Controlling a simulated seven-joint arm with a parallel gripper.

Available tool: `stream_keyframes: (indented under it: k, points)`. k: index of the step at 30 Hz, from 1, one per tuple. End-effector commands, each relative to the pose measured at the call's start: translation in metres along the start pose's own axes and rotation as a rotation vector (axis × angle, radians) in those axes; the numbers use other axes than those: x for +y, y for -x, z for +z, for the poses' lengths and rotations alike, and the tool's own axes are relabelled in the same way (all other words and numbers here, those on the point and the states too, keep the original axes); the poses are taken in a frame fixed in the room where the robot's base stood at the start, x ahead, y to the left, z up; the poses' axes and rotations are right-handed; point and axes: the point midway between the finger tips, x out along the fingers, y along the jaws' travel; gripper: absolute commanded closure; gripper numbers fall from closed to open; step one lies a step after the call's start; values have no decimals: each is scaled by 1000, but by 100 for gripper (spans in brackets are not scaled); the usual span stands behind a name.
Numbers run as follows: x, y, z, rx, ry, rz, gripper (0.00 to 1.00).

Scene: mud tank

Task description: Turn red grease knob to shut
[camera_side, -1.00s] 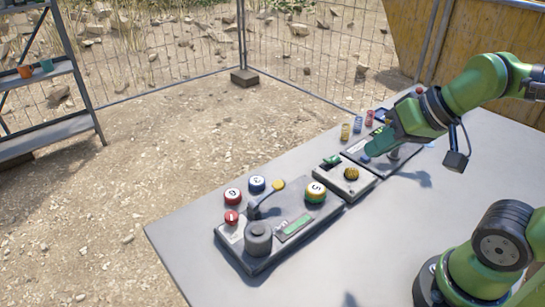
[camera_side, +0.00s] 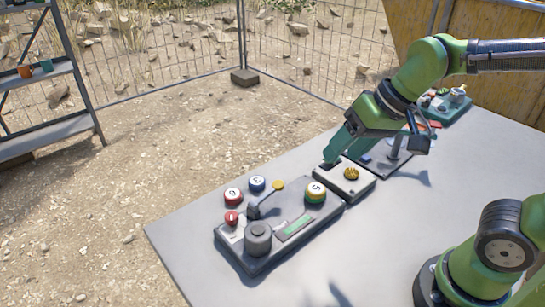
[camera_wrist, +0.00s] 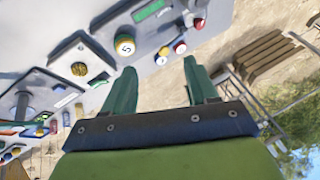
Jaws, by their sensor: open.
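Two red knobs stand at the left end of the near grey panel (camera_side: 290,238). One is a larger red knob with a white numbered top (camera_side: 232,195), the other a smaller red knob marked 1 (camera_side: 231,217). I cannot tell which is the grease knob. Red knobs (camera_wrist: 180,47) also show in the wrist view, beyond the fingertips. My gripper (camera_side: 333,158) is over the far edge of the small middle panel, right of the red knobs and apart from them. In the wrist view my gripper (camera_wrist: 158,70) is open, with nothing between its two green fingers.
The middle panel has a yellow knob (camera_side: 351,174). The table front is clear.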

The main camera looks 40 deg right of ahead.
Motion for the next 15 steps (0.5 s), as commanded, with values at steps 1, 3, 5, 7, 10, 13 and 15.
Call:
stream_keyframes:
  k: [1, 3, 5, 7, 10, 13, 15]
  points:
    - [-14, -10, -11, -51, 2, 9, 40]
    - [-31, -22, -25, -109, -13, 28, 40]
    - [-45, -34, -37, -153, -31, 53, 40]
    - [-63, -50, -49, -200, -59, 89, 40]
    - [-90, -76, -63, -256, -111, 156, 40]
    - [-117, -103, -73, -289, -176, 238, 40]
    - [-135, -120, -78, -296, -229, 297, 40]
